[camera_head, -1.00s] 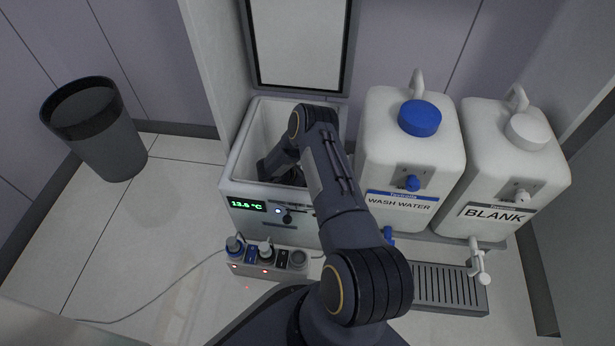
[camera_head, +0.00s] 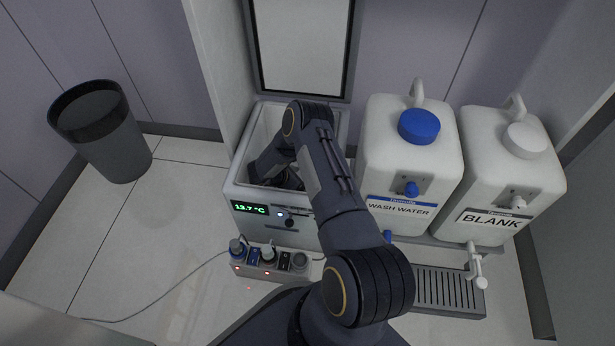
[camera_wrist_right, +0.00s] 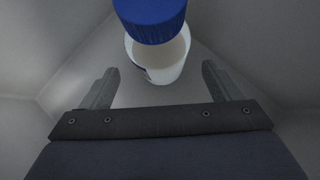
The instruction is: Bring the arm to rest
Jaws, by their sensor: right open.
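My right arm (camera_head: 330,190) reaches down into the open white box (camera_head: 238,160) with a green display reading 13.7 °C. My right gripper (camera_wrist_right: 159,68) is inside it, hidden behind my arm in the head view. In the right wrist view its two fingers are spread apart. A white bottle (camera_wrist_right: 165,70) with a blue cap (camera_wrist_right: 152,20) stands just beyond and between the fingers. A gap shows on both sides, and neither finger appears to touch it. My left gripper is not in view.
The raised lid (camera_head: 302,45) stands behind the box. A wash water canister (camera_head: 400,150) and a blank canister (camera_head: 505,180) stand close at right, above a drip tray (camera_head: 448,292). A socket strip (camera_head: 270,262) lies in front. A dark bin (camera_head: 100,130) stands at left.

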